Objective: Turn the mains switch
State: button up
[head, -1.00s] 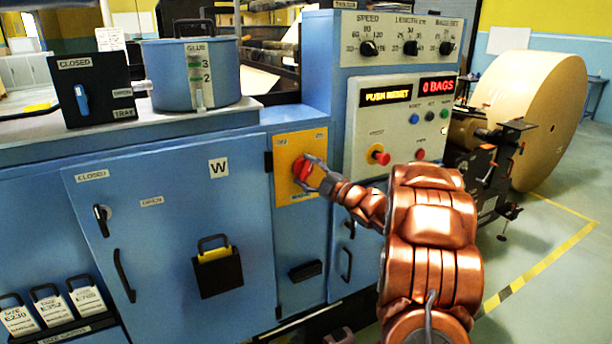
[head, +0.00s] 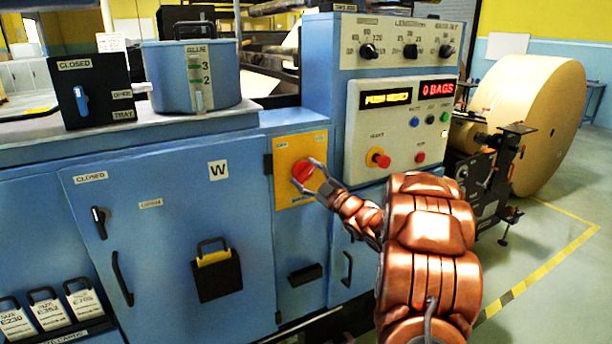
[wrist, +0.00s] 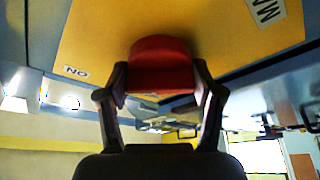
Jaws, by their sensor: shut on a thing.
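The mains switch is a red knob (head: 301,171) on a yellow plate (head: 302,200) on the blue machine front. In the wrist view the red knob (wrist: 160,66) sits between my two fingers, with an "ON" label near the lower left of the yellow plate (wrist: 95,30). My gripper (head: 312,174) reaches the knob from the right, and its fingers are closed on the knob's sides (wrist: 161,85). The far side of the knob is hidden in the wrist view.
A control panel (head: 398,130) with a red button on a yellow collar (head: 379,158) stands right of the plate. A blue cabinet door (head: 160,250) is at left. A glue pot (head: 190,75) stands above. A large kraft roll (head: 540,120) is at far right.

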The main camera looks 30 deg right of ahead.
jog(key=o, duration=1.1)
jog(key=shift+o, duration=0.2)
jog(key=shift+s, duration=0.1)
jog(key=v, duration=1.1)
jog(key=shift+s, duration=0.35)
jog(key=shift+d+f, duration=0.1)
jog(key=shift+f, duration=0.05)
